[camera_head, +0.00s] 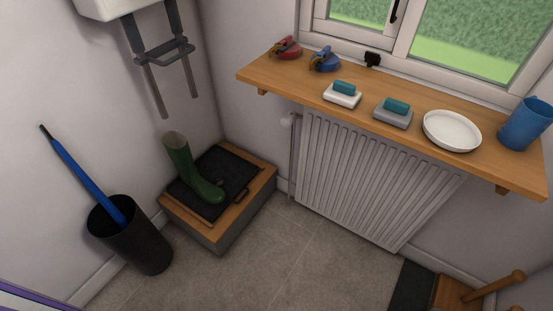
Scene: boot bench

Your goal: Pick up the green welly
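The green welly (190,170) stands upright on the dark mat on top of a low wooden-topped boot bench (218,235) in the corner. Its shaft opening is at the upper left and its toe points to the lower right. Nothing touches it apart from the mat. My gripper is not in view.
A black bin (135,240) holding a blue umbrella (80,175) stands left of the bench. A radiator (365,180) is below a wooden shelf (290,88) bearing soap dishes, a white plate (452,131) and a blue jug (525,124). The floor (290,255) in front is clear.

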